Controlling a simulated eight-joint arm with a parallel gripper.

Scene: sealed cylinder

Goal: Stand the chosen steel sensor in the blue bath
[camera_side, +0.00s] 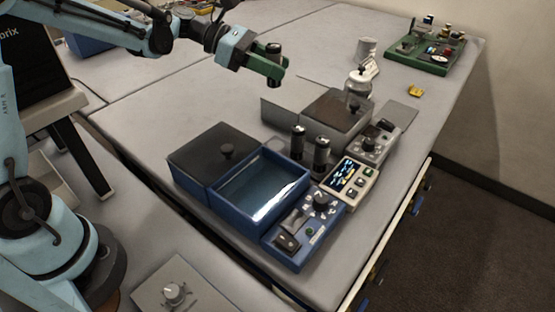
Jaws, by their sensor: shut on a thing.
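My gripper (274,70) has green fingers and is in the air above the table, behind the blue bath. It is shut on a dark steel cylinder (273,48), a sensor, held roughly upright with its top showing above the fingers. The blue bath (237,213) stands near the table's front, its tank open with pale liquid or a shiny floor inside. Two similar dark cylinders, one at the left (298,141) and one at the right (321,156), stand upright just behind the bath's right end.
A dark lid with a knob (212,147) lies beside the open tank. A blue control box (305,235) and a display unit (351,180) adjoin it at right. A grey bath with a dark lid (333,106) stands behind. A green tray (418,57) is far right.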

